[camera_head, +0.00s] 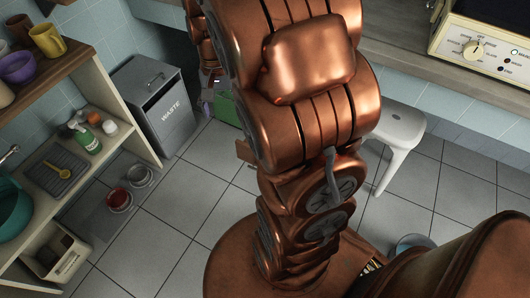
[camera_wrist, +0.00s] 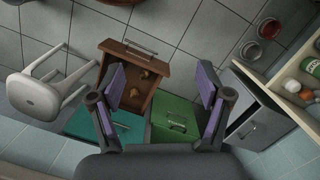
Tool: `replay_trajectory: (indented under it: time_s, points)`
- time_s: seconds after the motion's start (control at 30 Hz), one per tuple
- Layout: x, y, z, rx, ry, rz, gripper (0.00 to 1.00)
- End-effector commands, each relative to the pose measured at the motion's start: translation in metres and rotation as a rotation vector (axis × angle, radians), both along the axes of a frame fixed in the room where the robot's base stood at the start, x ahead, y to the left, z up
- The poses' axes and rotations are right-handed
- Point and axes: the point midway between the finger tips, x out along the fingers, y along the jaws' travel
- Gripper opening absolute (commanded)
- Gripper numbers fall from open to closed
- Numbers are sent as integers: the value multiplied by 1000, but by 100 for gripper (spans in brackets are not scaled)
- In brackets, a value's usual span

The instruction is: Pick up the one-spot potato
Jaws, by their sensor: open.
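Two small brown potatoes lie in an open brown drawer in the wrist view: one potato (camera_wrist: 147,75) is farther up and the other potato (camera_wrist: 134,92) is lower left. They are too small to tell which has one spot. The brown drawer (camera_wrist: 112,46) has a metal handle at its far front. My gripper (camera_wrist: 162,78) is open and empty, with its purple-padded fingers spread wide above the drawers. The left finger covers part of the drawer's left side.
A green drawer front (camera_wrist: 172,138) and a teal one (camera_wrist: 132,126) are beside the brown drawer. A grey waste bin (camera_head: 155,105), a white stool (camera_head: 398,128) and a shelf unit (camera_head: 105,75) stand around.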

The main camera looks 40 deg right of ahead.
Motion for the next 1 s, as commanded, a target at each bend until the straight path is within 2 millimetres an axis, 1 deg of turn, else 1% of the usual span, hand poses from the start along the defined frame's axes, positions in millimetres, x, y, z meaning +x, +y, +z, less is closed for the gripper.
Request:
replay_trajectory:
  time_s: [0.03,0.1,0.27,0.3,0.47,0.5,0.67,0.7,0.77,0.8,0.87,0.9,1.0]
  points:
    - [10,-13,-26,2,3,-52,77]
    - [23,-30,-48,1,5,-117,77]
    - [49,-69,-100,6,8,-266,77]
    - [54,-79,-115,8,11,-303,77]
    - [73,-121,-173,15,14,-448,77]
    - [76,-131,-187,18,14,-483,77]
    - [89,-173,-251,33,15,-625,77]
    - [90,-183,-267,37,17,-661,77]
    - [93,-198,-291,44,16,-715,77]
    - [95,-208,-308,49,15,-749,77]
    - [96,-223,-333,57,16,-801,77]
    - [96,-231,-350,64,19,-836,77]
    - [97,-253,-387,78,16,-914,77]
